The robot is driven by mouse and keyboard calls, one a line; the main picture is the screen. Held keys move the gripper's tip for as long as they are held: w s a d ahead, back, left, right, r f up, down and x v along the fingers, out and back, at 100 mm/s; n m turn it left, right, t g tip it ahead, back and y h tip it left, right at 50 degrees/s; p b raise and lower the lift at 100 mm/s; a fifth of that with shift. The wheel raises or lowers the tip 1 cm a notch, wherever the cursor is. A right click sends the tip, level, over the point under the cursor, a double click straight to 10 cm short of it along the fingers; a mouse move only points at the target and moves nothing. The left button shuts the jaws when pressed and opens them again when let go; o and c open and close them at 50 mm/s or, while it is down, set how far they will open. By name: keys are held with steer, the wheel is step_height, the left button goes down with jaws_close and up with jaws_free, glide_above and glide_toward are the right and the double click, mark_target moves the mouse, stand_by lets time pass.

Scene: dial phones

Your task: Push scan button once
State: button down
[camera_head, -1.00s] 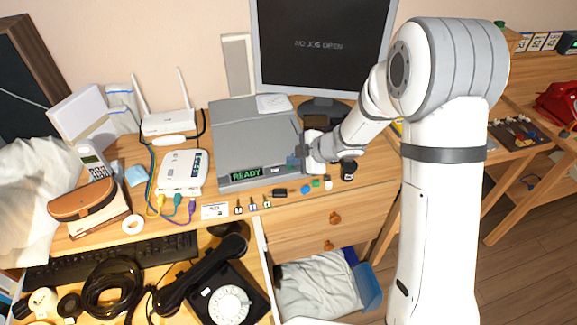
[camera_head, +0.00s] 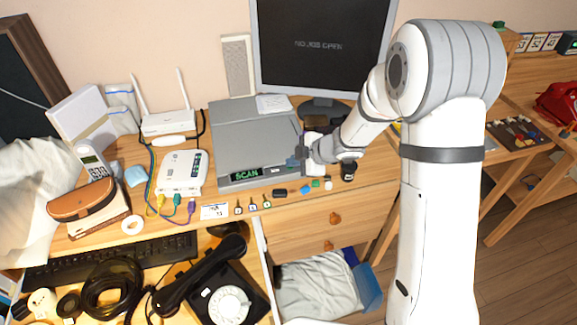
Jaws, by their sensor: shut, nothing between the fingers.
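The grey flatbed scanner (camera_head: 245,135) stands on the desk below the monitor. Its green display (camera_head: 246,174) on the front reads "SCAN". The monitor (camera_head: 320,45) behind it reads "NO JOB OPEN". My gripper (camera_head: 296,162) is shut and empty at the scanner's front right corner, by the control panel. The scan button itself is hidden or too small to make out beside the gripper. I cannot tell whether the fingertips touch the panel.
A white router (camera_head: 168,123) and a white box with coloured cables (camera_head: 182,171) stand left of the scanner. Several small items lie along the desk's front edge, with a dark jar (camera_head: 348,171) at right. A black dial phone (camera_head: 228,295) sits in the open drawer area below.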

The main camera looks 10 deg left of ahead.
mark_target(294, 169)
steer(key=shift+r+p, duration=0.75)
steer(key=shift+p, duration=0.15)
step_height(294, 169, up, 5)
steer(key=p, duration=0.5)
stand_by(0.4)
